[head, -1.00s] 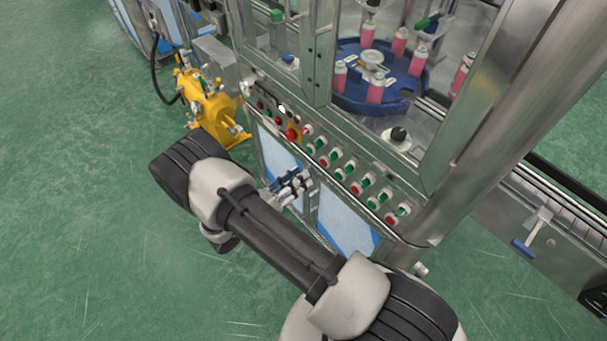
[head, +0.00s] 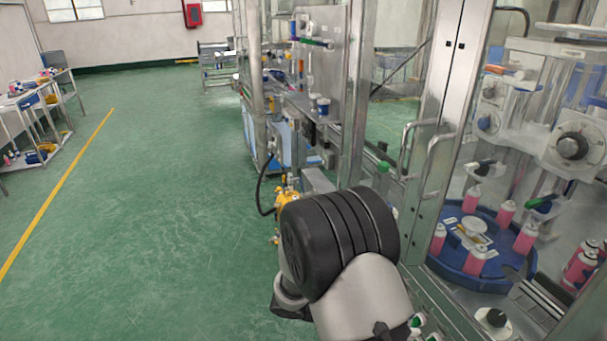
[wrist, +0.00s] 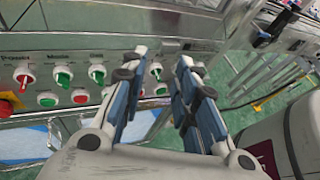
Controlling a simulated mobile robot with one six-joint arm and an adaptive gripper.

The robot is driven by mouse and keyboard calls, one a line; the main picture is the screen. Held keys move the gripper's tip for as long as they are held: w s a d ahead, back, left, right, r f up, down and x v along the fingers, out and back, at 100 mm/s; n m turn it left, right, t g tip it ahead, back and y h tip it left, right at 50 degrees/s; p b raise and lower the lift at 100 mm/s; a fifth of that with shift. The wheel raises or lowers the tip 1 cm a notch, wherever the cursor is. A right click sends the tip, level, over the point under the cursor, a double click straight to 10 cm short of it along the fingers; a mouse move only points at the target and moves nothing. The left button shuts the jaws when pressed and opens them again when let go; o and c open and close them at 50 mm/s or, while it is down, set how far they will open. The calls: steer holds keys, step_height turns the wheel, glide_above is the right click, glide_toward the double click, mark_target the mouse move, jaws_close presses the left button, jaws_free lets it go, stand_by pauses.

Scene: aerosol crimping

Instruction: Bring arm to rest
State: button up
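My gripper (wrist: 163,62) shows in the wrist view with its two blue-and-grey fingers apart and nothing between them. It is open in front of the crimping machine's control panel (wrist: 75,76), which carries red and green knobs and buttons. I cannot tell the exact gap to the panel, and no contact shows. In the head view my arm's dark joint and pale link fill the lower middle, in front of the machine. My gripper is outside the head view.
The machine's cabinet holds a blue turntable (head: 454,254) with several pink cans behind clear panels. A yellow pump (head: 285,208) stands beyond my arm. Open green floor (head: 150,220) lies left, with a yellow line and a white shelf cart (head: 40,118) at far left.

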steer(key=s+a+r+m+t+y, duration=0.3)
steer(key=s+r+m+y, duration=0.4)
steer(key=s+r+m, duration=0.1)
steer(key=s+a+r+m+t+y, duration=0.2)
steer(key=s+a+r+m+y, duration=0.2)
steer(key=s+r+m+y, duration=0.3)
step_height(320, 180, up, 2)
steer(key=s+m, duration=0.2)
steer(key=m, duration=0.1)
steer(key=shift+s+r+t, duration=0.15)
steer(key=shift+s+t, duration=0.2)
steer(key=shift+t, duration=0.05)
steer(key=shift+d, duration=0.15)
